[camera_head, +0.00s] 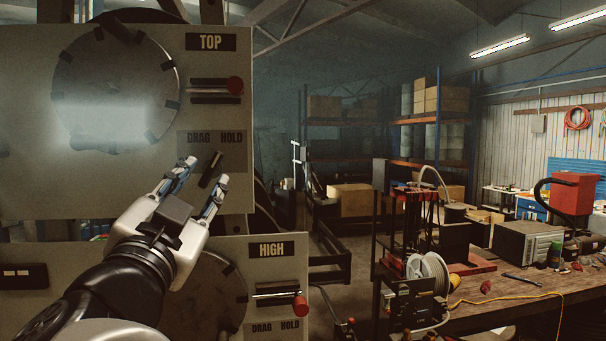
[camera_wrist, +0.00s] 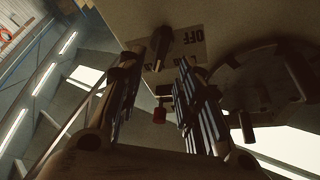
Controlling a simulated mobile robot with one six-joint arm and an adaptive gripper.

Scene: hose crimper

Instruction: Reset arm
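My gripper (camera_head: 206,172) is in front of the upper grey panel (camera_head: 30,130) marked TOP, at the left of the head view. Its two fingers are apart, with nothing held between them. A black switch knob (camera_head: 211,168) under the DRAG and HOLD label shows beside the fingertips, tilted. In the wrist view, the fingers (camera_wrist: 158,65) are spread and a black knob (camera_wrist: 161,44) shows in the gap near the tips, beside a label. I cannot tell whether the fingers touch it. My arm hides part of the lower panel.
The upper panel has a red-knobbed lever (camera_head: 235,85) and a round disc (camera_head: 115,85). The lower panel (camera_head: 262,275), marked HIGH, has another red-handled lever (camera_head: 300,305). A cluttered workbench (camera_head: 500,305) stands at the right. Shelves (camera_head: 430,155) with boxes are farther back.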

